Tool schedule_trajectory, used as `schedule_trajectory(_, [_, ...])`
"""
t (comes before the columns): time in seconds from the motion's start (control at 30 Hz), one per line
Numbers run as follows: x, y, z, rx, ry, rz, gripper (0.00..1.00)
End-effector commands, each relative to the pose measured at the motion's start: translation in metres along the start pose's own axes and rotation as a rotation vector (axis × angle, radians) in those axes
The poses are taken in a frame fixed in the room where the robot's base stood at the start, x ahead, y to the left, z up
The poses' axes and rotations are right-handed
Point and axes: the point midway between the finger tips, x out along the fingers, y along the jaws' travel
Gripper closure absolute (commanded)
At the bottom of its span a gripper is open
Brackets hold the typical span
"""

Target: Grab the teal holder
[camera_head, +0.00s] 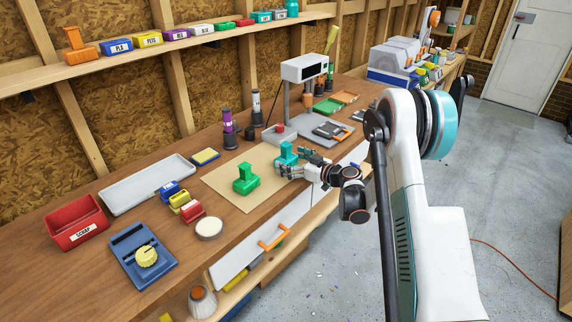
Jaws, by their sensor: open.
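The teal holder (286,153) stands on the tan mat (222,186) on the workbench. My gripper (290,164) is open, with its fingers reaching in from the right close beside the holder. The fingers hide part of the holder's lower right side, and I cannot tell whether they touch it. A similar green holder (246,180) stands on the mat to the left, apart from the gripper.
Behind the mat are a purple-topped post (229,130) and a grey tray with a red piece (279,134). A white-headed stand (304,68) rises behind the gripper. Small colored blocks (180,200), a long pale tray (147,184) and a red scrap bin (76,223) lie left.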

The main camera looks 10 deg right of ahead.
Motion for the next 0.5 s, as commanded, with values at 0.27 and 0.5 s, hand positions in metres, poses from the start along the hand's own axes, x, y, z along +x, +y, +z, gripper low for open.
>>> schedule_trajectory(0.27, [0.026,0.0,0.001,0.0,0.0,0.0,0.1])
schedule_trajectory(0.5, [0.025,0.0,0.001,0.0,0.0,0.0,0.35])
